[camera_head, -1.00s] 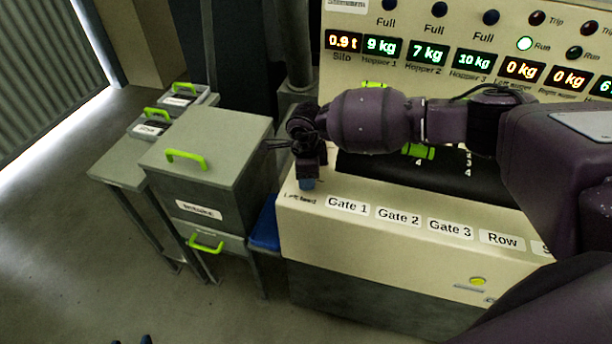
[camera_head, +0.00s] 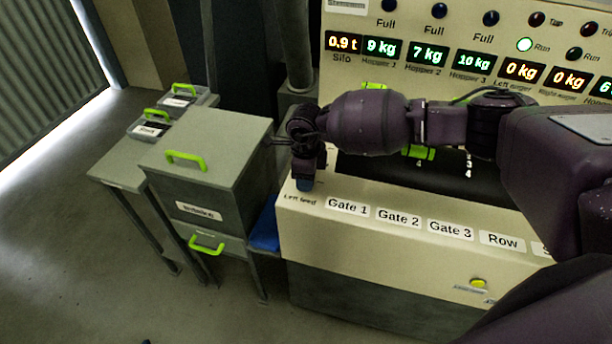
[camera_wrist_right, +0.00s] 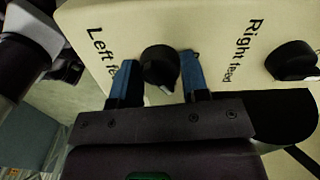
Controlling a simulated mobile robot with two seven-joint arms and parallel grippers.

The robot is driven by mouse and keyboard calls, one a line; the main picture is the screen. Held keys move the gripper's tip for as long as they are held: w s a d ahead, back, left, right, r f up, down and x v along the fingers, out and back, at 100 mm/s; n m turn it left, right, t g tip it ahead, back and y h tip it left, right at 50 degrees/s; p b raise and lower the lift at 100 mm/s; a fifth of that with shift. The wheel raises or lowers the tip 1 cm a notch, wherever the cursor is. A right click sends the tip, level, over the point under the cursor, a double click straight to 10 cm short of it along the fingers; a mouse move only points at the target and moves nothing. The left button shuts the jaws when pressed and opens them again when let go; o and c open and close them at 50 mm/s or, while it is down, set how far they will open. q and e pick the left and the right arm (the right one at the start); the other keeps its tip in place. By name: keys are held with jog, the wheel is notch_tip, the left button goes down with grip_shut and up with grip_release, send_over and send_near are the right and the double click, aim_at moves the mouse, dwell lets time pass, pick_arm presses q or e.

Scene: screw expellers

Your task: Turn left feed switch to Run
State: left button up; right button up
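The left feed switch (camera_wrist_right: 161,67) is a round black knob on the cream panel, beside the "Left feed" label in the right wrist view. A small pale mark shows at its lower right edge. My right gripper (camera_wrist_right: 160,80) has its two blue-padded fingers on either side of this knob. I see a thin gap on the left; contact on the right is unclear. In the head view my right gripper (camera_head: 304,184) points down at the panel's left end and hides the knob. The "Left feed" label (camera_head: 300,200) shows just below it. My left gripper is not clearly in view.
The right feed knob (camera_wrist_right: 291,61) sits to the right on the same panel. Labels run from Gate 1 (camera_head: 347,207) to Row along the panel. A grey bin (camera_head: 215,145) with green handles stands left of the console. Open floor lies at lower left.

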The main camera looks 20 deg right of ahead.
jog(key=o, duration=0.5)
jog(key=shift+c, duration=0.2)
notch_tip(320, 180, up, 11)
jog(key=shift+b, duration=0.35)
jog(key=shift+f, duration=0.1)
